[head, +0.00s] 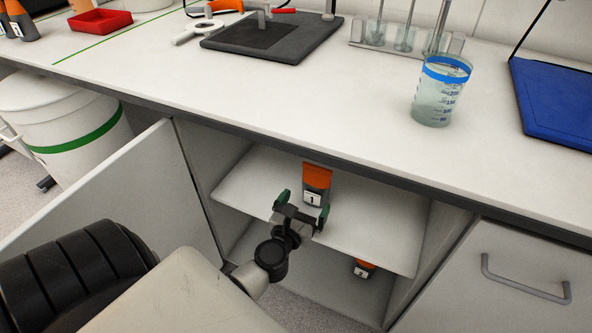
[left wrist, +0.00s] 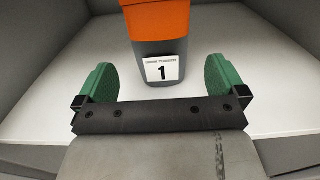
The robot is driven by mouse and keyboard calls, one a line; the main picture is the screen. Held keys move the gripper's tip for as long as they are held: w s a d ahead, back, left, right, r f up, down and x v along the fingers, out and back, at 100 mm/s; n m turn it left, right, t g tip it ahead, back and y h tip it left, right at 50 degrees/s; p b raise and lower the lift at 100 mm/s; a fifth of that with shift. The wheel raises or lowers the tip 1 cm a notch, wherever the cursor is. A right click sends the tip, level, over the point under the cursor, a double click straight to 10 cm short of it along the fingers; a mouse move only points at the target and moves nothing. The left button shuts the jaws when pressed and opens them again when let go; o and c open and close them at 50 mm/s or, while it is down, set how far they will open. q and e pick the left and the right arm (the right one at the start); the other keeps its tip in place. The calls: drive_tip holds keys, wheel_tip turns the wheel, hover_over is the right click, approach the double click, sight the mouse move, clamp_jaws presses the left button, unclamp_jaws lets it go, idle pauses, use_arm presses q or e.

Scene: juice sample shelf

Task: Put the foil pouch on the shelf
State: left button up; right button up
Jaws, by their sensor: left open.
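The shelf (head: 375,232) is a white board inside the open cabinet under the bench; it also shows in the left wrist view (left wrist: 270,105). An orange-and-grey pack (head: 317,177) labelled 1 stands upright on it. It also shows in the left wrist view (left wrist: 160,45), its top cut off. I cannot tell whether this pack is the foil pouch; no other clear pouch shows. My left gripper (head: 304,205) is open at the cabinet mouth. Its green fingers (left wrist: 160,82) are spread either side of the pack's front, apart from it. My right gripper is out of view.
A similar pack (head: 364,268) labelled 2 sits on the lower level. The open cabinet door (head: 140,195) stands at left, and the bench edge (head: 350,168) overhangs the opening. A beaker (head: 440,95) and a blue tray (head: 560,100) are on the bench.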

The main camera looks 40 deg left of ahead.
use_arm(q)
drive_tip(key=s+d+r+m+g+h, duration=0.1)
drive_tip(key=s+d+m+g+h, duration=0.15)
drive_tip(key=d+m+h, duration=0.4)
drive_tip(key=s+d+m+g+h, duration=0.1)
drive_tip(key=s+d+m, duration=0.3)
drive_tip(key=m, duration=0.6)
drive_tip(key=s+d+r+m+g+h, duration=0.1)
drive_tip(key=s+d+m+h, duration=0.3)
drive_tip(key=m, duration=0.5)
drive_tip(key=s+a+f+m+g+y, duration=0.2)
drive_tip(key=s+m+g+y, duration=0.1)
drive_tip(key=m, duration=0.4)
drive_tip(key=s+a+f+m+g+y, duration=0.2)
drive_tip(key=s+f+m+g+y, duration=0.1)
drive_tip(key=s+m+g, duration=0.3)
drive_tip(key=shift+s+a+m+y+b, duration=0.15)
drive_tip(key=shift+s+m+y+b, duration=0.2)
drive_tip(key=shift+s+m+y, duration=0.45)
drive_tip(key=shift+f+m+g, duration=0.1)
drive_tip(key=shift+m+g, duration=0.15)
drive_tip(key=shift+c, duration=0.2)
